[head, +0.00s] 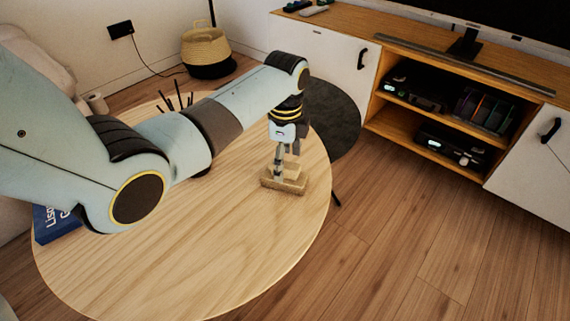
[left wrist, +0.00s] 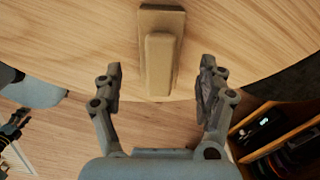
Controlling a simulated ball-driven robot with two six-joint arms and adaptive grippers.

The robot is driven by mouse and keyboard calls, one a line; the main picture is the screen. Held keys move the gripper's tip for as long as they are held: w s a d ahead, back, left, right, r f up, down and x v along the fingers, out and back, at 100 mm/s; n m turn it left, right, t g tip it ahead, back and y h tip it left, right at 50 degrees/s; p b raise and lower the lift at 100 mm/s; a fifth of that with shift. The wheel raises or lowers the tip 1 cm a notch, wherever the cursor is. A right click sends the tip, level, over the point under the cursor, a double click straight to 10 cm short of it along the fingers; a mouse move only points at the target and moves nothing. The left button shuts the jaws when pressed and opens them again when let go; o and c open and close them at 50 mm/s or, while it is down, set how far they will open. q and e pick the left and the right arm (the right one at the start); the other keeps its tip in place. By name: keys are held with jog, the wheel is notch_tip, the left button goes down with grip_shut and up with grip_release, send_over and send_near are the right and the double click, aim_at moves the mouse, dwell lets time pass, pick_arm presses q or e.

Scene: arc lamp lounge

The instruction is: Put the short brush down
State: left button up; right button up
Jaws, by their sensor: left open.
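The short brush (head: 284,181) is a tan, block-like piece lying on the round wooden table (head: 200,255) near its right edge. My left gripper (head: 285,170) points down over it. In the left wrist view the brush (left wrist: 160,60) lies between the lines of the two fingers, its near end reaching between the fingertips. My left gripper (left wrist: 160,85) is open there, with a gap on both sides of the brush. The fingers do not touch it in that view.
A blue book (head: 55,226) lies at the table's left edge, partly behind my arm. Dark sticks (head: 175,102) stand at the table's back. A dark round surface (head: 335,118) adjoins the table. A wood-and-white TV cabinet (head: 400,70) stands beyond. The table's front is clear.

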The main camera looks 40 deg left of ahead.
aim_at(286, 164)
pick_arm(q)
notch_tip(286, 164, up, 8)
jog(key=p, duration=0.2)
jog(key=shift+f+p, duration=0.2)
jog(key=shift+p, duration=0.2)
jog(key=shift+r, duration=0.45)
pick_arm(e)
jog(key=s+r, duration=0.1)
jog(key=a+r, duration=0.1)
jog(key=shift+s+a+r, duration=0.15)
jog(key=shift+s+r, duration=0.25)
